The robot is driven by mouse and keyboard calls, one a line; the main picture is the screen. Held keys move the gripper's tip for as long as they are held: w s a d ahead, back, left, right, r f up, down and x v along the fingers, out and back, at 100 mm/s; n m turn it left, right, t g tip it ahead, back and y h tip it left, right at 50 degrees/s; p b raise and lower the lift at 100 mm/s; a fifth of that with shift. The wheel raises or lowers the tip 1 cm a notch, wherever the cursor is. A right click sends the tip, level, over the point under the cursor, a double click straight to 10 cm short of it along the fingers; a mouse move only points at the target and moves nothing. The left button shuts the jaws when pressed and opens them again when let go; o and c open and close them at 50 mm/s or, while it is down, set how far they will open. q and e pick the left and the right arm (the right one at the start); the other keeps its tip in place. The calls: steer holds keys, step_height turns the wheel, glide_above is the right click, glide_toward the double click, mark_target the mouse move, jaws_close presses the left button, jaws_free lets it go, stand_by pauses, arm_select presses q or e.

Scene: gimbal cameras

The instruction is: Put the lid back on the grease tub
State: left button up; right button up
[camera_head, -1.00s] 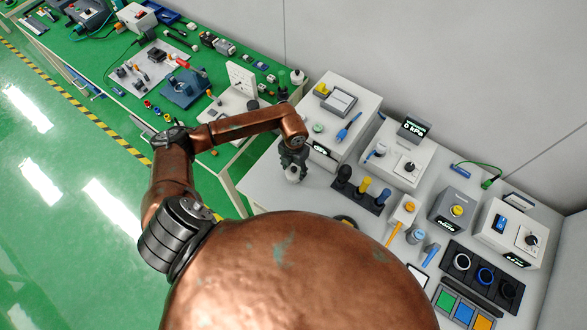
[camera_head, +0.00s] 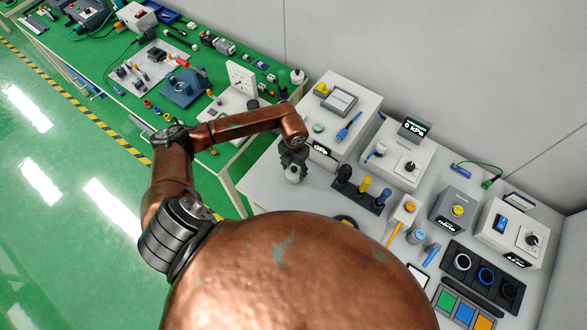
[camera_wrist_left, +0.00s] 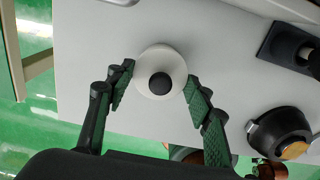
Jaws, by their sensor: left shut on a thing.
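My left gripper (camera_head: 293,172) is over the front left part of the light grey table. In the left wrist view its fingers (camera_wrist_left: 158,82) are closed around a white round lid (camera_wrist_left: 149,62) with a black knob (camera_wrist_left: 160,83). The lid also shows as a small white shape under the gripper in the head view. A dark open tub with a tan inside, which looks like the grease tub (camera_wrist_left: 270,130), stands to the right in the left wrist view. In the head view it is mostly hidden behind my copper body. The lid is apart from the tub. My right gripper is out of view.
A rack with dark, yellow and blue handles (camera_head: 362,189) stands right of the gripper. Grey instrument boxes (camera_head: 396,160) line the wall side. A green-topped bench (camera_head: 150,80) with many parts lies beyond. The table surface (camera_head: 262,190) around the gripper is bare.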

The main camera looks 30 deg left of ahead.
arm_select(q)
steer(key=o, duration=0.9)
steer(key=shift+o, duration=0.6)
steer(key=o, duration=0.4)
steer(key=shift+r, duration=0.1)
steer(key=shift+r+p, duration=2.15)
steer(key=shift+r, duration=1.25)
steer(key=shift+c, duration=0.3)
